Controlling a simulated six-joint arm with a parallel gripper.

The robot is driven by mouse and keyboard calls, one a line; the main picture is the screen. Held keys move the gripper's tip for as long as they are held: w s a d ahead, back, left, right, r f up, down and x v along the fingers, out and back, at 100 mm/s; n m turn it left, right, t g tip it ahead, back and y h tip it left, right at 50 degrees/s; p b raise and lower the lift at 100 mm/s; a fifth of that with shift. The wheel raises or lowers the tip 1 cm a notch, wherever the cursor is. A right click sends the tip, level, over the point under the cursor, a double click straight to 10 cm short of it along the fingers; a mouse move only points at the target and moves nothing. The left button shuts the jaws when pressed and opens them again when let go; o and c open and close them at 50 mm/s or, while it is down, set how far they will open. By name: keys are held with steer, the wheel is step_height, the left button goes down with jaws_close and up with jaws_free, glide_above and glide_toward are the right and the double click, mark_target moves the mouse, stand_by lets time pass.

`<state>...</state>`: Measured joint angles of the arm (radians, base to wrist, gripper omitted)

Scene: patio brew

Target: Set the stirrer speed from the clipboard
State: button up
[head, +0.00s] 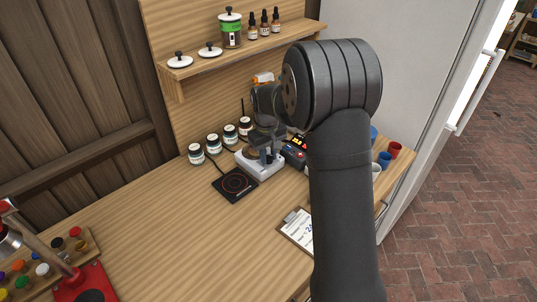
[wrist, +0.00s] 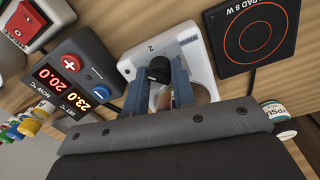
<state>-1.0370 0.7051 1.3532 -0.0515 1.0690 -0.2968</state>
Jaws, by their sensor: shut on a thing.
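A white stirrer (wrist: 200,62) stands on the wooden bench with a black knob (wrist: 160,70) on its front. In the wrist view my gripper (wrist: 170,85) has its two blue-grey fingers on either side of the knob, shut on it. In the head view the stirrer (head: 266,168) shows partly under my gripper (head: 263,148), and the knob cannot be made out there. The clipboard (head: 297,229) lies on the bench in the head view, partly hidden by my arm.
A temperature controller (wrist: 75,75) with red 20.0 and yellow 23.0 displays stands beside the stirrer. A black heating pad (wrist: 250,35) lies on its other side. Several small jars (head: 213,143) stand behind. A shelf (head: 235,55) is above.

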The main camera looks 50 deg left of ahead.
steer(key=shift+m, duration=1.2)
steer(key=o, duration=0.7)
steer(key=shift+r, duration=0.1)
steer(key=r, duration=1.7)
steer(key=shift+s+a+r, duration=0.15)
steer(key=shift+s+a, duration=0.05)
steer(key=shift+s, duration=0.2)
